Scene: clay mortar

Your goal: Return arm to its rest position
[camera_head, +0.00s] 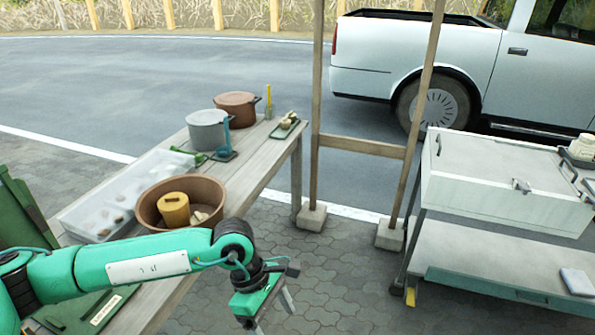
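My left arm (150,266) is green and comes in from the left, reaching across the front of the wooden table. Its gripper (273,313) hangs past the table's right edge, above the grey paving. The two grey fingers are apart, with nothing seen between them. A brown clay bowl (148,208) stands on the table behind the arm. A yellow-brown cylindrical piece (174,210) sits inside it, beside a pale piece. My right arm and gripper are not in view.
The wooden table (250,172) also bears a clear tray (78,216), a grey pot (207,131) and a brown pot (238,106). A wooden post frame (362,146) and a white cart (492,180) stand to the right.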

